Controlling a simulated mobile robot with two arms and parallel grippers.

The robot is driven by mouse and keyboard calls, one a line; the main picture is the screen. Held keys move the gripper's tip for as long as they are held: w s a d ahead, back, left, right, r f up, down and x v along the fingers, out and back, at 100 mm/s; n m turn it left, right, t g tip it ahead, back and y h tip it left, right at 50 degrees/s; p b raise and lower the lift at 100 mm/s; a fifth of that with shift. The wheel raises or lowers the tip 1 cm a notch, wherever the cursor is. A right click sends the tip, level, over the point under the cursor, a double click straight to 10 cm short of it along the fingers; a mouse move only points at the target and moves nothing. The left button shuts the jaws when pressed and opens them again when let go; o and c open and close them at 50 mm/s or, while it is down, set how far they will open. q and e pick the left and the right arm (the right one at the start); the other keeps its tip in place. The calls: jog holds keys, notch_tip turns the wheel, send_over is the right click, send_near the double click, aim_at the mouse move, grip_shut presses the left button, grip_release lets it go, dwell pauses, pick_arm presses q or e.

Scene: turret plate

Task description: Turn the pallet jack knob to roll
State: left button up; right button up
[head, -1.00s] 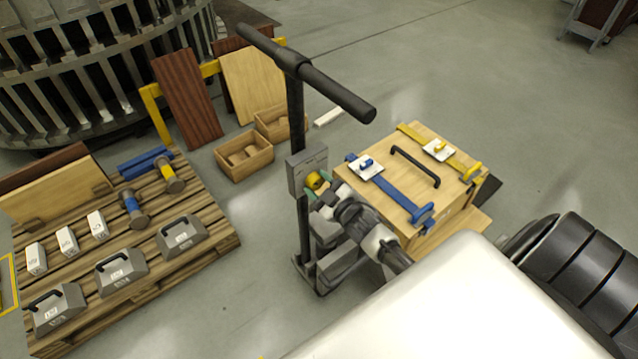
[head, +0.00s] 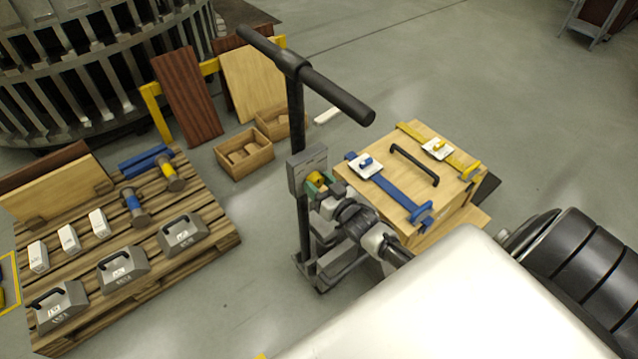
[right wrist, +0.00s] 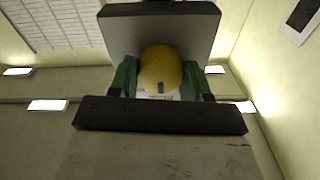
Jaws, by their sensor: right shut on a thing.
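The pallet jack (head: 296,103) stands upright in the middle of the head view, with a black T-handle on top. A grey control box (head: 307,165) sits on its post. The yellow knob (head: 315,179) is on the face of that box. My right gripper (head: 318,186) is shut on the knob, its green fingertips on either side. In the right wrist view the round yellow knob (right wrist: 160,70) sits between the green fingers, with a small dark mark near its lower edge. Any labels for the knob's positions are hidden or too small to read. My left gripper is not in view.
A wooden crate (head: 452,196) with blue and yellow straps is right of the post. A wooden pallet (head: 215,233) with grey weights and hammers lies at left. Small wooden boxes (head: 245,165) stand behind. Open floor lies between pallet and jack.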

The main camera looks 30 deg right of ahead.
dwell(0.4)
jog(key=o, duration=0.9)
jog(key=shift+o, duration=0.2)
jog(key=s+b, duration=0.1)
jog(key=s, duration=1)
jog(key=shift+d, duration=0.45)
jog(key=shift+w+f, duration=0.1)
